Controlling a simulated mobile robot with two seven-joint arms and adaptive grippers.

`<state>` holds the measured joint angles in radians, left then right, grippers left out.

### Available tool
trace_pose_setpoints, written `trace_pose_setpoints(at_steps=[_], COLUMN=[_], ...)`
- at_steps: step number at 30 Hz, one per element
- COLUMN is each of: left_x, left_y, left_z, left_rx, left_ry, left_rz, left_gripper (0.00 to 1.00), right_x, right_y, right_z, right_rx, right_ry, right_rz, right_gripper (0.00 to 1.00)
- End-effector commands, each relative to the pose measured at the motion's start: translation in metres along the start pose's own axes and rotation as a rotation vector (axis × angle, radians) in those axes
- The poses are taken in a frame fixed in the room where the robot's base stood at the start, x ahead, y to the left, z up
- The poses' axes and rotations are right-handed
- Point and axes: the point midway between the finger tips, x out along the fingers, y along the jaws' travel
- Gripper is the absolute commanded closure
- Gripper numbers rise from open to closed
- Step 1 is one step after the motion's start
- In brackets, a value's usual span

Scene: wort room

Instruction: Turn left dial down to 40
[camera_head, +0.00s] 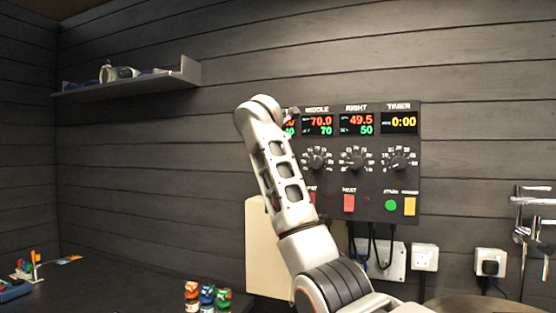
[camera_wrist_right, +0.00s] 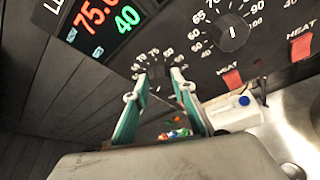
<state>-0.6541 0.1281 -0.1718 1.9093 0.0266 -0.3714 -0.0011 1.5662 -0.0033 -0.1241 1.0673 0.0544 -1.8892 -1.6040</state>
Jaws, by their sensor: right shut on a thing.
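The control panel (camera_head: 377,205) is on the dark plank wall, with middle, right and timer dials showing in the head view. My right arm covers the left dial there. In the right wrist view the left dial (camera_wrist_right: 155,70) sits between the green-sided fingers of my right gripper (camera_wrist_right: 160,80), which is shut on it; its pointer cannot be read. The left display (camera_wrist_right: 108,24) above it reads about 75 in red and 40 in green. The middle dial (camera_wrist_right: 232,33) is just to the right. My left gripper is not in view.
Red heat switches (camera_wrist_right: 232,79) sit below the dials. A cream container (camera_head: 262,245) stands below the panel behind my arm. Small coloured items (camera_head: 207,296) lie on the dark counter. A shelf (camera_head: 130,84) hangs at the left; sockets (camera_head: 424,257) are at the right.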

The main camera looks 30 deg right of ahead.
Motion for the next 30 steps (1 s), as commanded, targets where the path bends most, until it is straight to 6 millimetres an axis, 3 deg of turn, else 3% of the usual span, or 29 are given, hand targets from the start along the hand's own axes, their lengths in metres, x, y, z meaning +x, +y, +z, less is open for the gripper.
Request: trace_pose_setpoints(at_steps=[1, 3, 16, 30], left_x=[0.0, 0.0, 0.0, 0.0], left_y=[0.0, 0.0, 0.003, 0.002], left_z=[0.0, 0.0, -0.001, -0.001], left_rx=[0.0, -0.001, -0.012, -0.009], left_ry=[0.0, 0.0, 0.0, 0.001], left_rz=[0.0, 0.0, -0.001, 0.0], left_gripper=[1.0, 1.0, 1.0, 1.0], right_x=[-0.001, -0.001, -0.008, -0.094], right_y=[0.0, 0.0, 0.002, 0.001], right_z=[0.004, 0.004, 0.001, 0.001], right_rx=[0.005, 0.005, 0.003, 0.004], right_ry=[-0.006, -0.005, -0.002, -0.002], right_rz=[0.003, 0.003, 0.005, 0.006], right_gripper=[0.7, 0.58, 0.58, 0.58])
